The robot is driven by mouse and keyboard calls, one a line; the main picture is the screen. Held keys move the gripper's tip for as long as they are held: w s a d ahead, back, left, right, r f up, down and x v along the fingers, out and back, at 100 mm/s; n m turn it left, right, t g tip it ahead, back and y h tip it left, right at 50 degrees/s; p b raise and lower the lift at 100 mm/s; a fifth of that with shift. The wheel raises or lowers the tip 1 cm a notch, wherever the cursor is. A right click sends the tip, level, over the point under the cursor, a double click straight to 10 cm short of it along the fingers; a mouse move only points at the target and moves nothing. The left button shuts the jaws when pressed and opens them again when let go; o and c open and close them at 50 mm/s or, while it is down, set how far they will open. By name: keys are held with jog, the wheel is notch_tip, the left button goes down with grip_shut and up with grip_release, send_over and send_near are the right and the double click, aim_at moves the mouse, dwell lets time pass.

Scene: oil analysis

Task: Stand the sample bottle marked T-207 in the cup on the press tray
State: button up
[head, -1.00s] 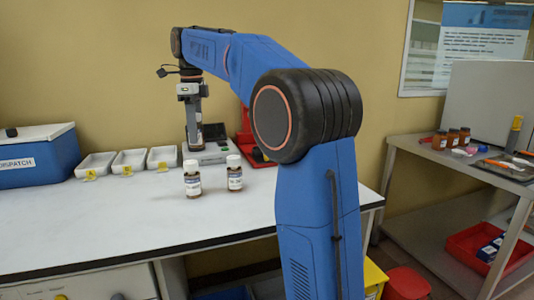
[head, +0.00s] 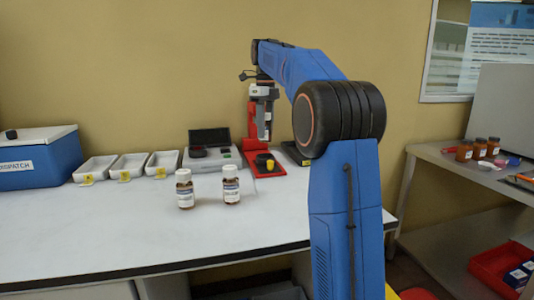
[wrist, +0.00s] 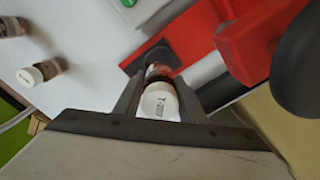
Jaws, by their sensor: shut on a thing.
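My gripper (head: 264,132) is shut on a sample bottle, upright in the head view above the red press tray (head: 254,172). The wrist view shows the bottle's white cap (wrist: 159,104) between the fingers; its small lettering looks like T-207. A dark round cup (head: 263,160) sits on the tray, with a yellow piece at its right. The held bottle appears above the cup, apart from it. In the wrist view a dark patch lies beyond the bottle on the red tray (wrist: 190,35); I cannot tell if it is the cup.
Two capped bottles stand on the bench, left (head: 185,188) and right (head: 231,185). A grey instrument case (head: 211,158) is left of the press. White trays (head: 130,167) and a blue dispatch box (head: 38,160) are further left. The press's red upright part is close to my gripper. The bench front is clear.

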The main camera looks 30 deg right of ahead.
jog(key=shift+f, duration=3.5)
jog(key=shift+f, duration=0.3)
jog(key=shift+s+a+f, duration=0.1)
jog(key=shift+f, duration=0.35)
jog(key=o, duration=1.1)
jog(key=shift+f, duration=0.1)
jog(key=shift+o, duration=0.2)
notch_tip(320, 180, up, 14)
jog(key=shift+f, duration=0.2)
